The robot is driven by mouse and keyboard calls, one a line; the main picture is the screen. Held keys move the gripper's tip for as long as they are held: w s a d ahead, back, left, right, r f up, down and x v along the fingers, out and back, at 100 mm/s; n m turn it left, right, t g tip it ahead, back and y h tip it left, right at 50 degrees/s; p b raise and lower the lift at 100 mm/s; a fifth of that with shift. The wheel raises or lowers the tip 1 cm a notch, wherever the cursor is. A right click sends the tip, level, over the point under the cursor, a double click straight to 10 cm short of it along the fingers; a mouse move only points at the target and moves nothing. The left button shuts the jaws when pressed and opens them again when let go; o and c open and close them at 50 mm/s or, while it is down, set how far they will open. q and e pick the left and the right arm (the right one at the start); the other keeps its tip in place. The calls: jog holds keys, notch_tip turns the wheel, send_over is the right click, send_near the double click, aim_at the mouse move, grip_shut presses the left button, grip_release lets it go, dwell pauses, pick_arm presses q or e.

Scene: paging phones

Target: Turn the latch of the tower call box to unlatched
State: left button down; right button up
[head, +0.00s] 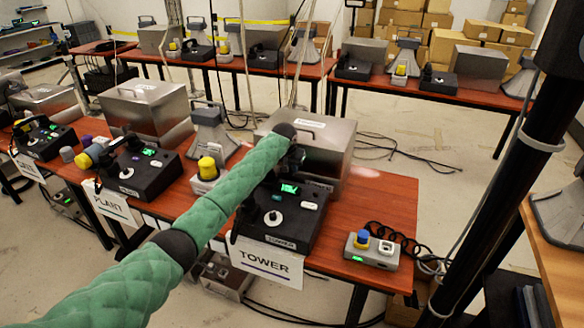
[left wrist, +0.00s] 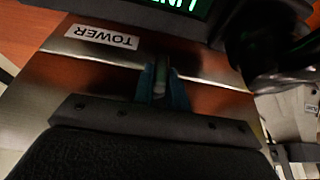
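The tower call box (head: 330,165) is a metal box on the front table, behind a black console (head: 285,222) with a lit green display and a TOWER sign. My left arm reaches across it, and my left gripper (head: 290,160) is at the box's front, largely hidden by the arm. In the left wrist view, the left gripper (left wrist: 163,92) has its bluish fingers on either side of a narrow grey piece (left wrist: 160,75), perhaps the latch. Contact is unclear. The TOWER label (left wrist: 102,37) is upside down beside it. The latch's setting cannot be read. My right gripper is out of view.
A grey horn-shaped unit (head: 210,130) and the PLANT console (head: 140,170) stand to the left. A black post (head: 500,170) rises at the right. The table's right end (head: 385,200) is mostly clear.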

pick_arm(q)
jog(key=shift+d, duration=0.1)
jog(key=shift+r+y+p, duration=0.1)
jog(key=shift+y+p, duration=0.3)
jog(key=shift+y, duration=0.1)
jog(key=shift+d+t+y, duration=0.15)
jog(key=shift+t+y, duration=0.15)
jog(key=shift+y, duration=0.1)
jog(key=shift+s+d+m+t+y+p, duration=0.1)
jog(key=shift+m+t+y+p, duration=0.2)
jog(key=shift+y, duration=0.6)
jog(key=shift+d+f+m+t+y, duration=0.1)
jog(key=shift+m+t+y, duration=0.15)
jog(key=shift+y, duration=0.4)
jog(key=shift+d+f+m+t+y, duration=0.15)
jog(key=shift+t+y, duration=0.2)
jog(key=shift+y, duration=0.3)
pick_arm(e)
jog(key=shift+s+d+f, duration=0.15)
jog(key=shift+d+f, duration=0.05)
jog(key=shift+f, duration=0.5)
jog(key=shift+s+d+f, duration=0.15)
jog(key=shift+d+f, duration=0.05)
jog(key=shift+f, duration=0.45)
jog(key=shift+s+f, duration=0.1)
